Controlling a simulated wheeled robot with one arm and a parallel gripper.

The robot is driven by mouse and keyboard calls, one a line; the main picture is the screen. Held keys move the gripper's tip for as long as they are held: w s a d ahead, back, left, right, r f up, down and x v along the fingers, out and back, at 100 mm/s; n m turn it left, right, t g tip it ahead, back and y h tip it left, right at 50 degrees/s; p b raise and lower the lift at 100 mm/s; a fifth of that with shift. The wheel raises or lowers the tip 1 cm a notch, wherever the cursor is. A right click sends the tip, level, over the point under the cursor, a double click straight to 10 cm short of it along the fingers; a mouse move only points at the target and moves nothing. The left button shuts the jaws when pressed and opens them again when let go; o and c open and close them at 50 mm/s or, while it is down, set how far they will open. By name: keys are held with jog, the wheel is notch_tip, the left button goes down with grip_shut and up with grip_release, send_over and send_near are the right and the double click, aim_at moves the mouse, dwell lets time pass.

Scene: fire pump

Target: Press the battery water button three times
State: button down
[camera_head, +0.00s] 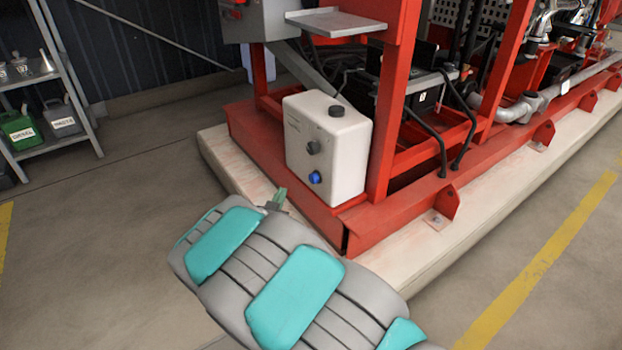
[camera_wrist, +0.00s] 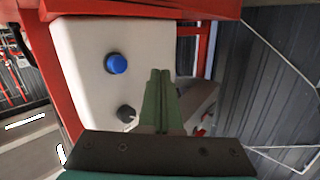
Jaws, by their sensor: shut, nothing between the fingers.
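A white box (camera_head: 345,150) stands on the red frame and carries a blue button (camera_head: 315,177) low on its front face. A dark knob (camera_head: 313,147) sits above the button and a black cap (camera_head: 336,111) is on the box's top. In the wrist view the box appears turned over, with the blue button (camera_wrist: 116,63) left of my fingers and the dark knob (camera_wrist: 126,113) nearer the gripper body. My gripper (camera_wrist: 160,72) has green fingers, shut and empty. In the head view my gripper (camera_head: 279,194) is left of and below the button, apart from it.
The red frame (camera_head: 385,130) rises beside and behind the box. A pale plinth (camera_head: 228,160) runs under it. A grey shelf (camera_head: 60,100) with several containers stands at the far left. The floor left of the plinth is clear.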

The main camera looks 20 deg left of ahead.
aim_at(314, 178)
jog(key=n, duration=0.3)
jog(key=s+a+n, duration=0.1)
jog(key=n, duration=0.3)
jog(key=s+n+p, duration=0.1)
jog(key=n, duration=0.3)
jog(key=shift+a+f+t, duration=0.2)
jog(key=shift+a+t, duration=0.05)
jog(key=shift+t, duration=0.05)
jog(key=shift+w+d, duration=0.1)
jog(key=shift+w, duration=0.05)
jog(key=w+d+b, duration=0.4)
jog(key=w+d, duration=0.1)
jog(key=w, duration=0.1)
jog(key=shift+w+d, duration=0.25)
jog(key=shift+w+d, duration=0.1)
dwell(1.7)
jog(key=shift+w+d, duration=0.2)
